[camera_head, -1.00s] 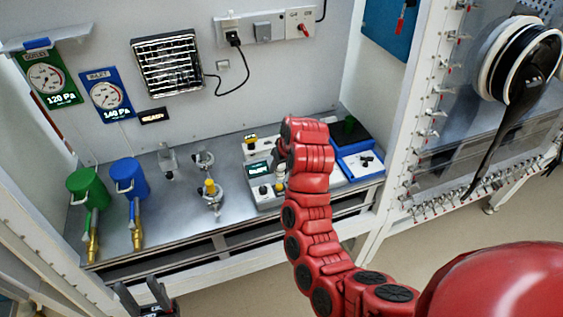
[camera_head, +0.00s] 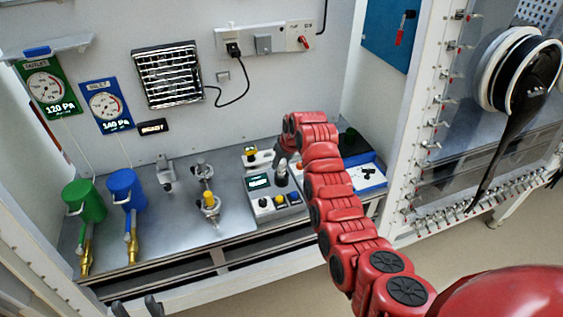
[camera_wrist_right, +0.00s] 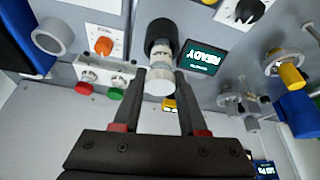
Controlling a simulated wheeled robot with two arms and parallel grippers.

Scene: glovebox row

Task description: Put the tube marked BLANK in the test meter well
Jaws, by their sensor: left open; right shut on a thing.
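My right gripper (camera_wrist_right: 161,98) is shut on a small pale tube (camera_wrist_right: 160,82), its round white end facing the wrist camera. The test meter (camera_head: 265,204), with a lit screen (camera_head: 258,182), stands on the bench; in the wrist view the screen (camera_wrist_right: 200,56) reads READY, upside down. My left gripper (camera_head: 137,309) is open and empty at the bottom edge.
Green (camera_head: 85,202) and blue (camera_head: 127,187) canisters stand on the left of the bench. A yellow-topped fitting (camera_head: 209,201) is left of the meter. The bench between fitting and meter is clear.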

